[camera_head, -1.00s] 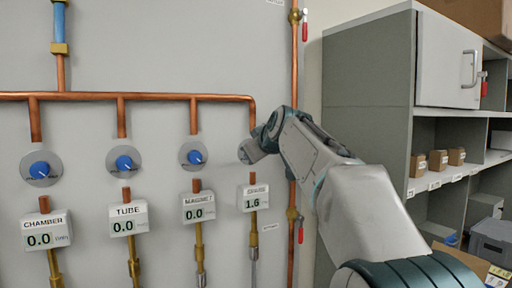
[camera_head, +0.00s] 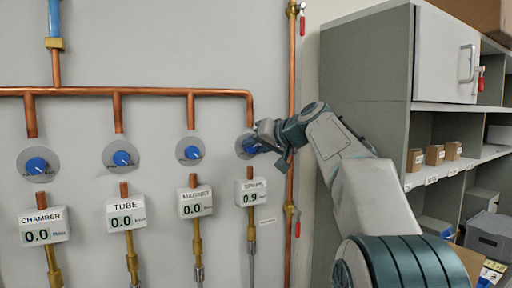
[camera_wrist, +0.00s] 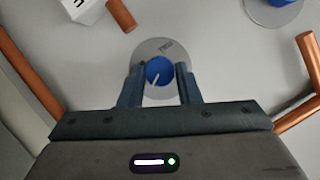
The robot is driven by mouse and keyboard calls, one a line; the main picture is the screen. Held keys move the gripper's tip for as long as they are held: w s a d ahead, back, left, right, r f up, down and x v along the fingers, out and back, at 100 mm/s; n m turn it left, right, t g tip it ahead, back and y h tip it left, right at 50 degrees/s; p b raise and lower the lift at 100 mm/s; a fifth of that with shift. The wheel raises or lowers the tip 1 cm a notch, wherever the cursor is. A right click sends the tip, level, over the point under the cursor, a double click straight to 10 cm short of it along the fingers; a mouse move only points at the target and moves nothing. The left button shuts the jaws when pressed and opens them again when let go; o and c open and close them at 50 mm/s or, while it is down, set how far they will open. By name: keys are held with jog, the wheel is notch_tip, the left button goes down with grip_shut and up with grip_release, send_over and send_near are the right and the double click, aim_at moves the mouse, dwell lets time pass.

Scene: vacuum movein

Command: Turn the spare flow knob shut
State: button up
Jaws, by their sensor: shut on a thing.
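The spare flow knob (camera_head: 247,146) is blue on a round grey plate, at the right end of the knob row. My gripper partly hides the knob and plate in the head view.
The chamber (camera_head: 37,165), tube (camera_head: 122,158) and magnet (camera_head: 192,152) knobs stand in a row to the left; their readouts show 0.0. A vertical copper pipe (camera_head: 291,80) with red-handled valves runs behind my arm. A grey shelf cabinet (camera_head: 368,80) stands at right.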

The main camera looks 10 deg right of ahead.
jog(key=m, duration=0.1)
jog(key=m+y+b, duration=0.1)
jog(key=shift+d+f+m+y, duration=0.15)
jog(key=shift+f+m+y, duration=0.05)
jog(key=shift+m+y, duration=0.1)
jog(key=m, duration=0.1)
jog(key=m+y+b, duration=0.1)
jog(key=m, duration=0.1)
jog(key=shift+w+f+m+t+y+b, duration=0.1)
jog(key=shift+f+m+t+y+b, duration=0.2)
jog(key=shift+t+y+b, duration=0.1)
jog(key=m+y+b, duration=0.1)
jog(key=m, duration=0.2)
jog(key=shift+d+t+b, duration=0.1)
jog(key=shift+t+b, duration=0.2)
jog(key=shift+b, duration=0.05)
jog(key=shift+m+t+y+b, duration=0.35)
jog(key=shift+m+b, duration=0.25)
jog(key=shift+m, duration=0.5)
jog(key=o, duration=1)
jog(key=shift+c, duration=0.2)
